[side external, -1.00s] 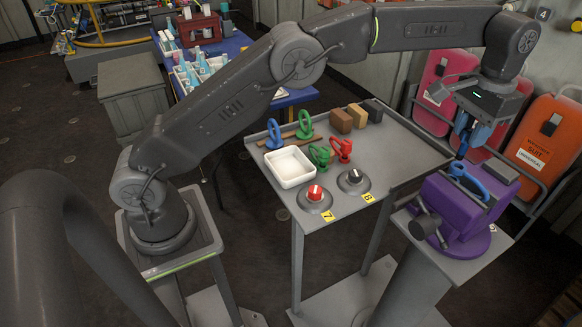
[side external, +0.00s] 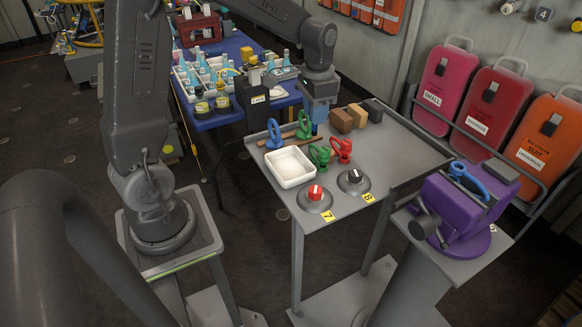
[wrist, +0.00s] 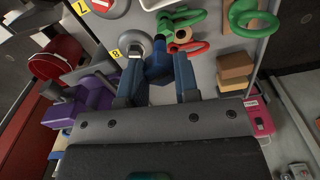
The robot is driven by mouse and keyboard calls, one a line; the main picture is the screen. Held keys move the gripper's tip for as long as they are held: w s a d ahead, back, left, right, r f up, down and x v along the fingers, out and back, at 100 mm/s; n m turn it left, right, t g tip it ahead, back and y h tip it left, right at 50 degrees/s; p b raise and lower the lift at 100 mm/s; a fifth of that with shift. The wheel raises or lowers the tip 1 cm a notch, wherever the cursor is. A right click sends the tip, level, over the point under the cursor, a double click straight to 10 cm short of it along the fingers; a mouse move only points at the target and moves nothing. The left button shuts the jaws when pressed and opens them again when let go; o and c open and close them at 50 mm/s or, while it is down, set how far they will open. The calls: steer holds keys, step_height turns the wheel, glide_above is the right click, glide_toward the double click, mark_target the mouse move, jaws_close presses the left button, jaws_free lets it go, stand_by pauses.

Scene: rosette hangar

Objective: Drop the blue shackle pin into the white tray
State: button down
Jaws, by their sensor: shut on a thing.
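My gripper (side external: 319,117) is above the back of the grey table, behind the red and green shackles. In the wrist view its two fingers are shut on the blue shackle pin (wrist: 158,65), a short blue piece between the fingertips. The pin is hard to make out in the side view. The white tray (side external: 290,183) stands on the table's left front part, to the left of and nearer the camera than my gripper. The tray looks empty. A white edge at the top of the wrist view may be part of it.
Green shackles (side external: 304,125), a blue shackle (side external: 273,133) and a red shackle (side external: 342,149) stand around the tray. Two knobs (side external: 315,198) are in front. Brown blocks (side external: 341,121) lie right of my gripper. A purple vise (side external: 456,212) holds a blue shackle (side external: 468,180).

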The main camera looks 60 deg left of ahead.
steer(key=s+a+f, duration=0.1)
steer(key=s+f, duration=0.3)
steer(key=f, duration=0.3)
steer(key=shift+s+a+f, duration=0.3)
steer(key=shift+s+f, duration=0.1)
steer(key=c, duration=0.8)
jaws_free()
step_height(320, 180, up, 14)
steer(key=shift+f, duration=0.1)
steer(key=s+d+r+t, duration=0.1)
steer(key=s+d+t, duration=0.1)
steer(key=s+d, duration=0.2)
steer(key=s+d+r+n+t, duration=0.1)
steer(key=s+d, duration=0.3)
steer(key=s+d+r+t, duration=0.1)
steer(key=s+d+t, duration=0.1)
steer(key=s+d, duration=0.2)
steer(key=shift+s+d+n+t, duration=0.3)
steer(key=shift+s+d+n, duration=0.1)
steer(key=shift+s, duration=0.2)
